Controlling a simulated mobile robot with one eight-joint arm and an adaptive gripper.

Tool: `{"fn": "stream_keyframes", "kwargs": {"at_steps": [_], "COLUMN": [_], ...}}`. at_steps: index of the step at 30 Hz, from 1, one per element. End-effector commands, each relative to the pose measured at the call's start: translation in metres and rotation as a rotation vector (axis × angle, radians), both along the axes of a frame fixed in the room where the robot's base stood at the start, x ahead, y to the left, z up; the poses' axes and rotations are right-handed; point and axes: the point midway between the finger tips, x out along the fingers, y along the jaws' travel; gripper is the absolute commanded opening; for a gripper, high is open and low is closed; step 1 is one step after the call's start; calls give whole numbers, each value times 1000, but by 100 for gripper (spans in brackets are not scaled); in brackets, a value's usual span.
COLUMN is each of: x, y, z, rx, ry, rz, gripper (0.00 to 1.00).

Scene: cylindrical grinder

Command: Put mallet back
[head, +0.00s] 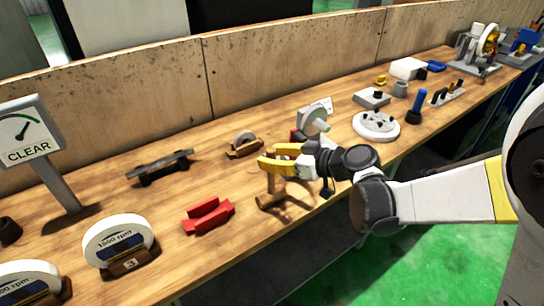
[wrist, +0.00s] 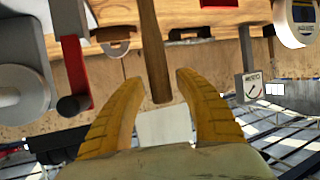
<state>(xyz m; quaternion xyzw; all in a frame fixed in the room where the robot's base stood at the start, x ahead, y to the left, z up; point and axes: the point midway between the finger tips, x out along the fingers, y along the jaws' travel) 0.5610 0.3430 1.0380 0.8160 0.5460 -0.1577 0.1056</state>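The wooden mallet (head: 272,202) stands near the table's front edge, below my gripper, with its handle pointing up. In the wrist view its brown handle (wrist: 153,50) comes down from the top edge, and its end shows between the fingertips. My gripper (head: 266,157) has two yellow fingers and is at the handle's upper part. In the wrist view the gripper (wrist: 158,78) is open, with a gap on each side of the handle. The fingers partly hide the handle in the head view. I cannot tell which place is the mallet's own.
A red cradle (head: 208,215) and a numbered wheel stand (head: 120,245) are to the left. A dark bar on feet (head: 160,166) and a small wheel holder (head: 244,144) lie behind. A round white plate (head: 376,125) is to the right. Bare wooden table (head: 170,200) shows between them.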

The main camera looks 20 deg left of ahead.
Motion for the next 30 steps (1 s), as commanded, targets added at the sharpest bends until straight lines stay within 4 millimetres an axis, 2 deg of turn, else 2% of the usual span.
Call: {"fn": "stream_keyframes", "kwargs": {"at_steps": [10,14,24,30], "x": [-1,-8,-34,-42], "y": [-2,-21,-85,-101], "z": [6,15,42,48], "rx": [0,0,0,0], "ry": [0,0,1,0], "rz": [-1,-3,-4,0], "gripper": [39,39,39,39]}}
